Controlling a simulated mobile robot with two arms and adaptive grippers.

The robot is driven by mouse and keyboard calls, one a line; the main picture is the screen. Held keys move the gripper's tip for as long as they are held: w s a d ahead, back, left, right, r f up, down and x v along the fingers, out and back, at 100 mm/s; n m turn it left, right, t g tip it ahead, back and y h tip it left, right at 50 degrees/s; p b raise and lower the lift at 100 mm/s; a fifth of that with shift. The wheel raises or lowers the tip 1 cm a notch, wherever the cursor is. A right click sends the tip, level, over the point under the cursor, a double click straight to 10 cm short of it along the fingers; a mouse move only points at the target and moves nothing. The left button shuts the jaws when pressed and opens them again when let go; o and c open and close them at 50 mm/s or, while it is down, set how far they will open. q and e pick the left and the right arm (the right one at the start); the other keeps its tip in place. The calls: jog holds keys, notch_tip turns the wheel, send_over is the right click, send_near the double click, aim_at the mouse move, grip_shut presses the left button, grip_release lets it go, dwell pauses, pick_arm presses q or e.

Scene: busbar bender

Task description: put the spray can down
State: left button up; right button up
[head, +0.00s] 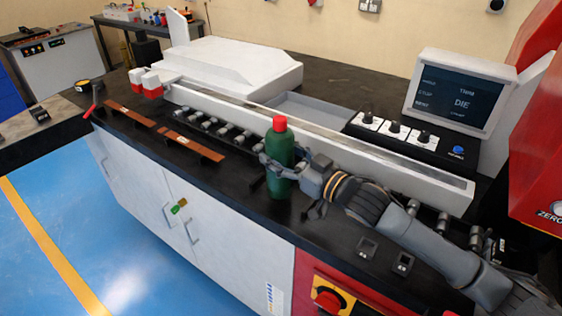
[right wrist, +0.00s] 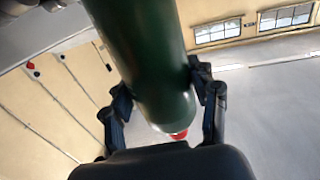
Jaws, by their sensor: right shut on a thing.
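The spray can (head: 279,178) is a green cylinder with a red cap. It stands upright at the front edge of the black worktop in the head view. My right gripper (head: 276,165) comes in from the right and is shut on the can around its middle. In the right wrist view the green can (right wrist: 145,50) runs between the two dark fingers of the right gripper (right wrist: 165,105), with the red cap showing beyond them. Whether the can's base touches the worktop is hard to tell. My left gripper is not in view.
Copper bars (head: 191,145) lie on the worktop to the left of the can. A row of rollers (head: 222,130) and a long white rail (head: 330,146) run behind it. A screen (head: 456,92) and knobs stand at the back right.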

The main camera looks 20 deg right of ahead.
notch_tip(320, 180, down, 2)
jog(key=shift+f, duration=0.35)
jog(key=o, duration=1.4)
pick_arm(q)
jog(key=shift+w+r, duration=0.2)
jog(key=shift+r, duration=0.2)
pick_arm(e)
jog(key=shift+o, duration=0.2)
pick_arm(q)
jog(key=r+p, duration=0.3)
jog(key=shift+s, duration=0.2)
pick_arm(e)
jog(key=v, duration=1.2)
